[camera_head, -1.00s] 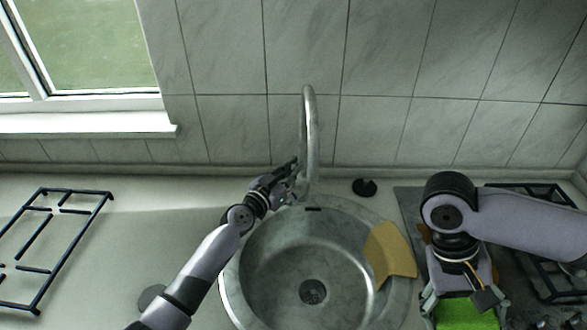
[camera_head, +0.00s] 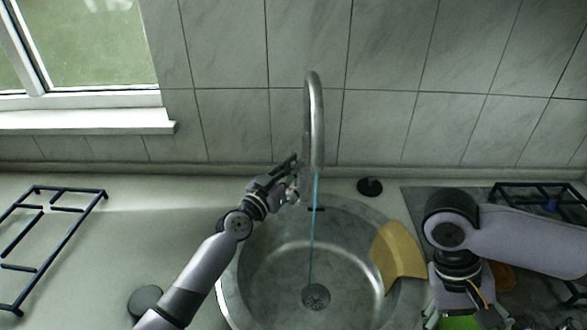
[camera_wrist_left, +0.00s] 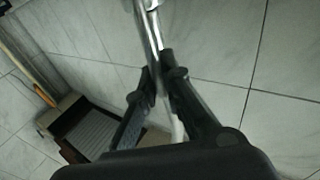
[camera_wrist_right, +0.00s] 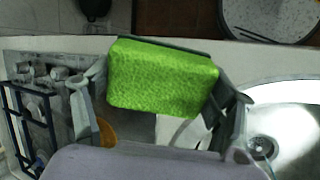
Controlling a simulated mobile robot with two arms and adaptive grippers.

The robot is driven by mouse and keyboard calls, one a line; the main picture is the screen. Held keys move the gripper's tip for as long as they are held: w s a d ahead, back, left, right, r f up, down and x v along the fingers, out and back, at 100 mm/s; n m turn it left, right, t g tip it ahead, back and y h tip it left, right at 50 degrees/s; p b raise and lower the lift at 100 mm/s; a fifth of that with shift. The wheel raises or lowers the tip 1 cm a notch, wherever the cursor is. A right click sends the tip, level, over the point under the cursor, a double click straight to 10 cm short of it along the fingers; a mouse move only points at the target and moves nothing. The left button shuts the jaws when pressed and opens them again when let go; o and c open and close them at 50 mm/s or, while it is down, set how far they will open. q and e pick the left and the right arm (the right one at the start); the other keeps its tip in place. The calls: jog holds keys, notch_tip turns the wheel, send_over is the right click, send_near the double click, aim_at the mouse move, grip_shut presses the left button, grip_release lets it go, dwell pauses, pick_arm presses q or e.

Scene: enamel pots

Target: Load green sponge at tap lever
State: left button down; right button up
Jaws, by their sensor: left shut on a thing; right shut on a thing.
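The tap (camera_head: 316,110) rises behind the round steel sink (camera_head: 232,290), and a thin blue stream of water (camera_head: 314,240) falls from its spout towards the drain. My left gripper (camera_head: 290,180) is shut on the tap lever at the tap's left side; the lever is mostly hidden by the fingers. In the left wrist view, the fingers (camera_wrist_left: 160,82) close around a metal part. My right gripper (camera_wrist_right: 165,95) is shut on the green sponge (camera_wrist_right: 160,78), right of the sink. In the head view only a sliver of the sponge (camera_head: 458,322) shows at the bottom edge.
A yellow cloth (camera_head: 398,252) drapes over the sink's right rim. A black round knob-like piece (camera_head: 369,187) stands behind it. A dark rack (camera_head: 38,240) lies on the left counter, another (camera_head: 535,192) at the right. An orange item (camera_head: 501,275) is near my right arm.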

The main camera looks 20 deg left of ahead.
pick_arm(q)
jog(key=c, duration=1.7)
grip_release()
jog(key=v, duration=1.2)
